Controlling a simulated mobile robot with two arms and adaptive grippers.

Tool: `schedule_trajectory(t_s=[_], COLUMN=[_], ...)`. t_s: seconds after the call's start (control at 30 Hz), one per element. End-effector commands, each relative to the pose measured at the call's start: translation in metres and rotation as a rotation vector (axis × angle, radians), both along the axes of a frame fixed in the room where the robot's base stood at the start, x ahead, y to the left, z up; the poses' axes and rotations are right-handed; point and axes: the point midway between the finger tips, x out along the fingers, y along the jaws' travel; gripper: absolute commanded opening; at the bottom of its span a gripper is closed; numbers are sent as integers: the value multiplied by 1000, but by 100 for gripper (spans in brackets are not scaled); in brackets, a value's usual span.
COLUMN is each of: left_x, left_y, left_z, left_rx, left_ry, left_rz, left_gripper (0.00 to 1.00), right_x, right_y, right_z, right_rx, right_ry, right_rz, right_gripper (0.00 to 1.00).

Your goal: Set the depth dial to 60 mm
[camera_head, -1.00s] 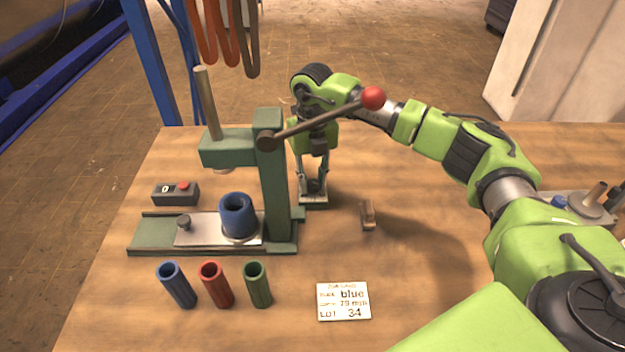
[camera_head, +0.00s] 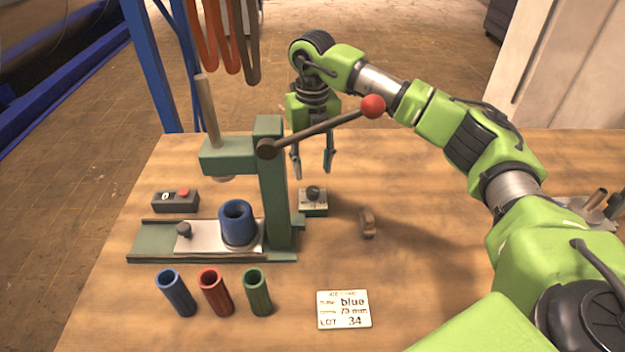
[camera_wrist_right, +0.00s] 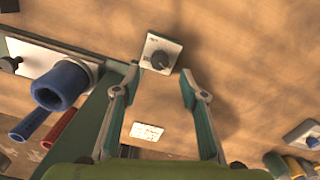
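The depth dial is a small black knob (camera_head: 313,193) on a pale square plate with a dark base (camera_head: 313,209), just right of the green press column. In the right wrist view the knob (camera_wrist_right: 160,59) and its plate (camera_wrist_right: 152,43) lie beyond the fingertips. The dial's markings are too small to read. My right gripper (camera_head: 312,172) is open and empty, above the dial and apart from it; its two spread fingers also show in the right wrist view (camera_wrist_right: 160,82). My left gripper is not in view.
The green press (camera_head: 272,190) with its red-knobbed lever (camera_head: 373,106) stands beside my right gripper. A blue cup (camera_head: 237,222) sits on its base. Blue, red and green tubes (camera_head: 215,292) and a card (camera_head: 344,309) lie in front.

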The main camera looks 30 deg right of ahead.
Motion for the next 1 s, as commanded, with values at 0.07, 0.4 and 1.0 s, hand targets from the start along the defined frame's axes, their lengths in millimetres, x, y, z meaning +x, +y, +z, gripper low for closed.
schedule_trajectory(t_s=[0.07, 0.4, 1.0], left_x=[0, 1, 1], left_y=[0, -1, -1], left_z=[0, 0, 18], left_rx=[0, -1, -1], left_ry=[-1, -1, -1], left_rz=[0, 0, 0], left_gripper=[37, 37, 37], right_x=[1, 0, 0], right_y=[0, 0, 0], right_z=[17, 46, 64], right_rx=[0, 1, 1], right_ry=[-3, 1, 0], right_rz=[0, 0, 0], right_gripper=[39, 39, 39])
